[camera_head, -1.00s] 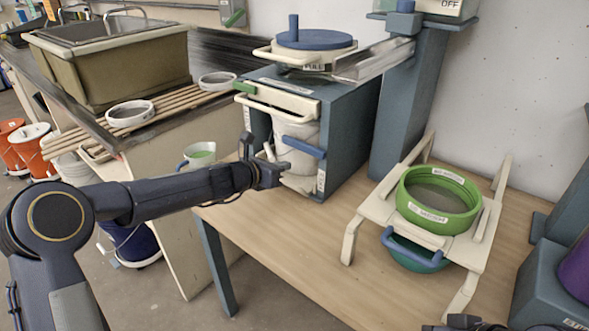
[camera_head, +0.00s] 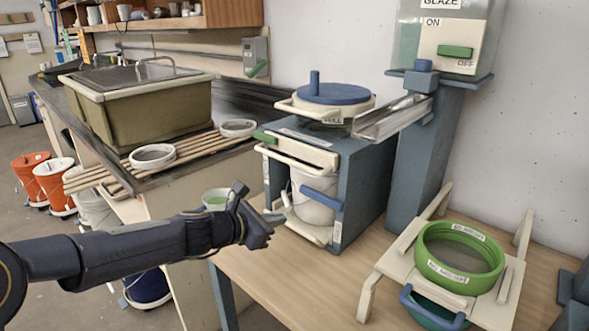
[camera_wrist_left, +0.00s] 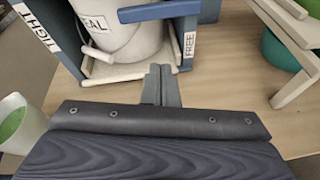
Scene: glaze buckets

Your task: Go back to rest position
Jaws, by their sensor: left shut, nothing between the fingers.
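My left gripper (camera_head: 272,218) is shut and empty in the head view, over the table's left edge in front of the blue-grey press-like stand. In the left wrist view its closed fingers (camera_wrist_left: 160,86) point at the stand's foot, with bare table around them. The stand (camera_head: 362,190) holds a white bucket (camera_head: 312,203) behind a blue handle (camera_head: 320,196). The bucket also shows in the left wrist view (camera_wrist_left: 122,38). I cannot tell from the pictures whether the fingers touch the stand. My right gripper is not in view.
A green sieve ring (camera_head: 428,262) sits on a cream rack (camera_head: 370,290) at right, with a teal bowl (camera_head: 420,312) below. A white cup with green contents (camera_head: 215,199) is left of the gripper. A sink (camera_head: 150,112) and slatted rack (camera_head: 190,152) are behind. Bare tabletop (camera_head: 290,285) lies in front.

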